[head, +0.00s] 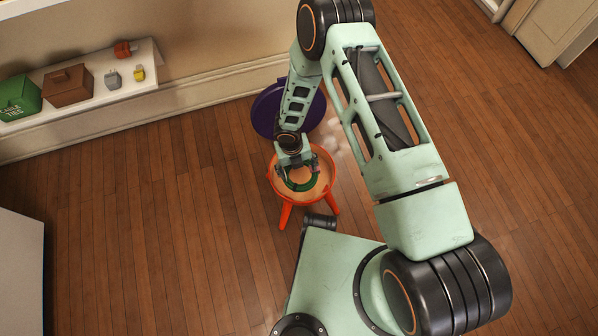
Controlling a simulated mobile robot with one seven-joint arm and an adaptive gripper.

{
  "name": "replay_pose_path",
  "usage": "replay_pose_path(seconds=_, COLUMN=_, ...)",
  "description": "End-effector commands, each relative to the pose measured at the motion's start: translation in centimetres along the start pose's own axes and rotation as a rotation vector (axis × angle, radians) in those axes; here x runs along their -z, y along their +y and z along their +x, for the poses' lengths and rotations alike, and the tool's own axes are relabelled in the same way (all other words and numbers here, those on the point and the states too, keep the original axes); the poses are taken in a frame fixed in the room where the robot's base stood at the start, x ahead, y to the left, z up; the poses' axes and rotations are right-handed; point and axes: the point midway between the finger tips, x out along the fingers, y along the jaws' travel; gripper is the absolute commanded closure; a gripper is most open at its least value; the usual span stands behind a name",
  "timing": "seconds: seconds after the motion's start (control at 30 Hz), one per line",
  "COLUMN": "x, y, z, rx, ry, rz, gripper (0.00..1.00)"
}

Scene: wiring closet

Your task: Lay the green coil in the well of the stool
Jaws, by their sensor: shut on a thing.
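The orange stool (285,213) stands on the wooden floor just in front of my base, with a round, tan-bottomed well in its top. The green coil (300,187) shows as a ring over that well, inside the orange rim in the picture. My gripper (297,172) is above the stool, pointing down, and is shut on the coil at its far side. I cannot tell whether the coil touches the bottom of the well or hangs just above it. My gripper and wrist hide part of the coil and of the stool's far rim.
A dark purple round thing (268,112) stands behind the stool, near the wall. A white shelf (130,92) at the upper left holds a green box (18,98), a brown box (68,86) and small items. Open floor (150,230) lies left of the stool.

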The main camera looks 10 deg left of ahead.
Motion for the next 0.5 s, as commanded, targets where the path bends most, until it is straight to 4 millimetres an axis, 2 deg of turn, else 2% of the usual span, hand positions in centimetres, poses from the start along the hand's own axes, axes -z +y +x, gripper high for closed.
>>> replay_pose_path(seconds=0.27, x=-1.2, y=-0.6, z=1.9, rx=0.0, ry=0.0, rz=0.003, gripper=0.86)
replay_pose_path(seconds=0.4, x=-1.2, y=-0.3, z=4.3, rx=0.0, ry=0.001, rz=-0.001, gripper=0.86)
replay_pose_path(seconds=0.5, x=-1.3, y=-0.2, z=5.0, rx=0.0, ry=-0.001, rz=-0.001, gripper=0.86)
